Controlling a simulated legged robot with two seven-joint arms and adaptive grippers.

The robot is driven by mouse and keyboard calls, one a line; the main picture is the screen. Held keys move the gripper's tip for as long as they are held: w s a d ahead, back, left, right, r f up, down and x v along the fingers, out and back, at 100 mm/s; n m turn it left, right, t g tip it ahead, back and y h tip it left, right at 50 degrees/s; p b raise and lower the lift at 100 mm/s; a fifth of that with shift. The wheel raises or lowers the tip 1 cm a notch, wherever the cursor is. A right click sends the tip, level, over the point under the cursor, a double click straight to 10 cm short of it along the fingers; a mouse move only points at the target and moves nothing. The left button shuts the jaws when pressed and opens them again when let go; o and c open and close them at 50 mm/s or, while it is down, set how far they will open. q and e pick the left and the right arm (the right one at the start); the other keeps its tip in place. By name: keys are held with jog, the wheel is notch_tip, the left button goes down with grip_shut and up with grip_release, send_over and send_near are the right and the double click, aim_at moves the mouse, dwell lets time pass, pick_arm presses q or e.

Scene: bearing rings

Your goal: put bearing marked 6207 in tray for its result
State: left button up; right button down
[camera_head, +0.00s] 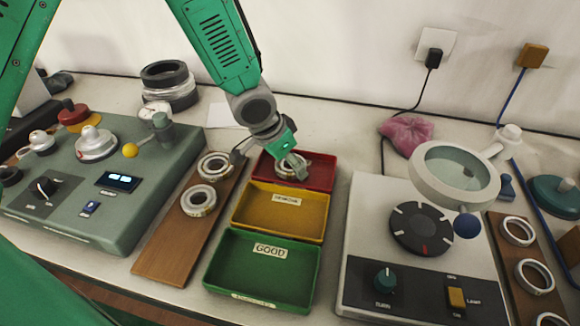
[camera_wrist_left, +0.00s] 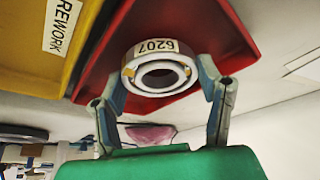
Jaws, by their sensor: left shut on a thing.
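The bearing marked 6207 (camera_wrist_left: 157,72) is a pale metal ring with a paper label. My left gripper (camera_head: 292,166) is shut on it, one finger on each side in the left wrist view (camera_wrist_left: 165,85). The bearing also shows, partly hidden by the gripper, over the red tray (camera_head: 322,176) in the head view. I cannot tell whether it touches the tray floor. The red tray's label is hidden. In front of it are the yellow tray (camera_head: 262,222), labelled REWORK, and the green tray (camera_head: 262,285), labelled GOOD; both are empty. My right gripper is not in view.
Two more rings lie on a wooden board (camera_head: 165,245) left of the trays. A green tester (camera_head: 120,215) stands further left. A grey magnifier station (camera_head: 365,240) is close on the right, with another board of rings (camera_head: 505,260) beyond. A pink bag (camera_head: 407,130) lies behind.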

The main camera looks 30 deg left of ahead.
pick_arm(q)
jog(key=shift+d+f, duration=0.2)
jog(key=shift+f, duration=0.1)
jog(key=shift+d+r, duration=0.2)
jog(key=shift+d, duration=0.45)
jog(key=shift+d+f, duration=0.15)
jog(key=shift+d, duration=0.15)
jog(key=o, duration=1.5)
jog(key=shift+a, duration=0.1)
jog(key=shift+c, duration=0.2)
jog(key=shift+a+f, duration=0.15)
jog(key=shift+a, duration=0.7)
jog(key=shift+d+r, duration=0.2)
jog(key=shift+d, duration=0.15)
jog(key=v, duration=0.2)
jog(key=d+p+v, duration=0.1)
jog(key=v, duration=0.1)
jog(key=shift+w+r, duration=0.1)
jog(key=shift+r, duration=0.1)
jog(key=p+v, duration=0.2)
jog(key=v, duration=0.6)
jog(key=shift+a, duration=0.2)
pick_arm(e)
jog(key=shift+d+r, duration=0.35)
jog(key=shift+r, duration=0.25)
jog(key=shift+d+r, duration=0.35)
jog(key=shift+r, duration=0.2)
